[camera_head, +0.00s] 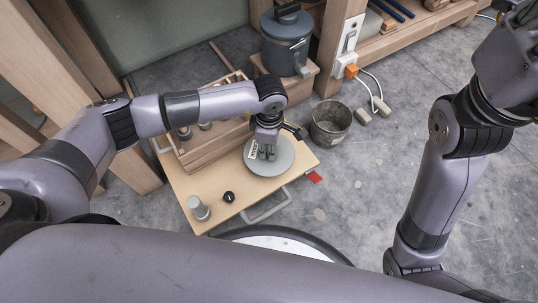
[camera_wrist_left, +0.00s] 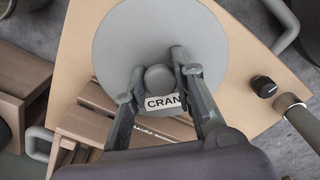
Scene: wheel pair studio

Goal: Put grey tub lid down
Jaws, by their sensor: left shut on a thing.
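The grey tub lid (camera_head: 284,166) is a flat round disc with a knob, above the light wooden tabletop near its right end. It also shows in the left wrist view (camera_wrist_left: 150,32), with a white label reading "CRAN" beside the knob. My left gripper (camera_head: 267,154) points down over the lid. In the left wrist view its fingers (camera_wrist_left: 158,76) are shut on the knob from both sides. I cannot tell whether the lid touches the tabletop or hangs just above it.
The tabletop (camera_head: 180,184) also bears a slatted wooden crate (camera_head: 205,157), a grey cylinder (camera_head: 198,208) and a small black knob (camera_head: 229,197). A blue-grey lidded pot (camera_head: 287,42) stands behind on a wooden block. A metal bucket (camera_head: 330,122) stands on the floor at right.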

